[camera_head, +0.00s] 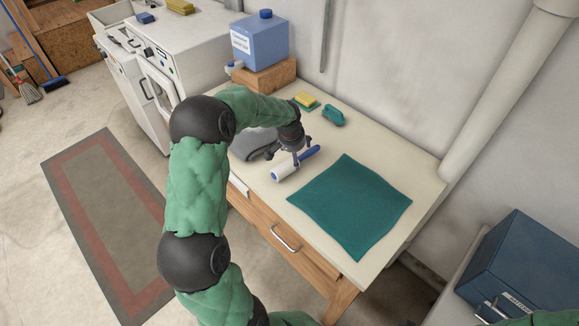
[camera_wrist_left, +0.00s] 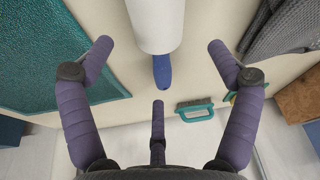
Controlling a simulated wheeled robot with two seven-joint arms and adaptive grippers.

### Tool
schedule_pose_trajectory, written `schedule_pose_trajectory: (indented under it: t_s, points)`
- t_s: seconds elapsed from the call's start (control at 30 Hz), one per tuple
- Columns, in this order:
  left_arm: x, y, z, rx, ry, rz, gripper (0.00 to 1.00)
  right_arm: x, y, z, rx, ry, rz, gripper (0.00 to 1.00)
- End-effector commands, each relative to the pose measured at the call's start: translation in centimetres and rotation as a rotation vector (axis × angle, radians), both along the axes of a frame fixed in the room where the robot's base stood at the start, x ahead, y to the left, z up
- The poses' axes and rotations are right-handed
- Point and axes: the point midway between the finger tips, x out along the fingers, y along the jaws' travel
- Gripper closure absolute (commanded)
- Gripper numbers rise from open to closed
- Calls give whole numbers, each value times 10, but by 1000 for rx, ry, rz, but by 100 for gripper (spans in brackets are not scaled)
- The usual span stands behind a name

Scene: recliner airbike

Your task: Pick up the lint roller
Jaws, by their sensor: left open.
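The lint roller lies on the workbench, with a white roll (camera_head: 285,171) and a blue handle (camera_head: 311,152) pointing to the back right. My left gripper (camera_head: 298,157) is above it and partly covers the middle of it. In the left wrist view the white roll (camera_wrist_left: 156,25) is at the top centre. The blue handle (camera_wrist_left: 162,72) points toward the gripper's palm. The fingers of the left gripper (camera_wrist_left: 160,50) are spread on both sides of the roller, apart from it, and hold nothing. My right gripper (camera_head: 502,307) seems to show at the bottom right, too small to read.
A teal mat (camera_head: 352,207) lies right of the roller. A grey folded cloth (camera_head: 250,144) lies on the left. A teal brush (camera_head: 333,116) and a yellow sponge (camera_head: 306,100) are behind. A blue container (camera_head: 262,42) stands on a wooden block (camera_head: 262,78). A blue box (camera_head: 525,262) is far right.

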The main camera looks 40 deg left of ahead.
Motion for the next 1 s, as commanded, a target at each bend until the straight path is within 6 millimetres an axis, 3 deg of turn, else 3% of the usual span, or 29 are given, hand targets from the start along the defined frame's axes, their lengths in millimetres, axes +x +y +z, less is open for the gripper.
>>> schedule_pose_trajectory:
  t_s: [0.3, 0.57, 0.8, 1.0]
  points:
    - [12, 1, -42, -1, 3, -1, 10, 0, 0, -10, 0, 0, 0, 60]
    - [13, 1, -44, 0, 1, 0, 10, 0, 0, -9, 0, 0, 0, 60]
    - [13, 1, -44, -1, 2, -1, 78, 0, 0, -9, 0, 0, 0, 60]
    - [13, 1, -44, -1, 2, -1, 79, 0, 0, -9, 0, 0, 0, 60]
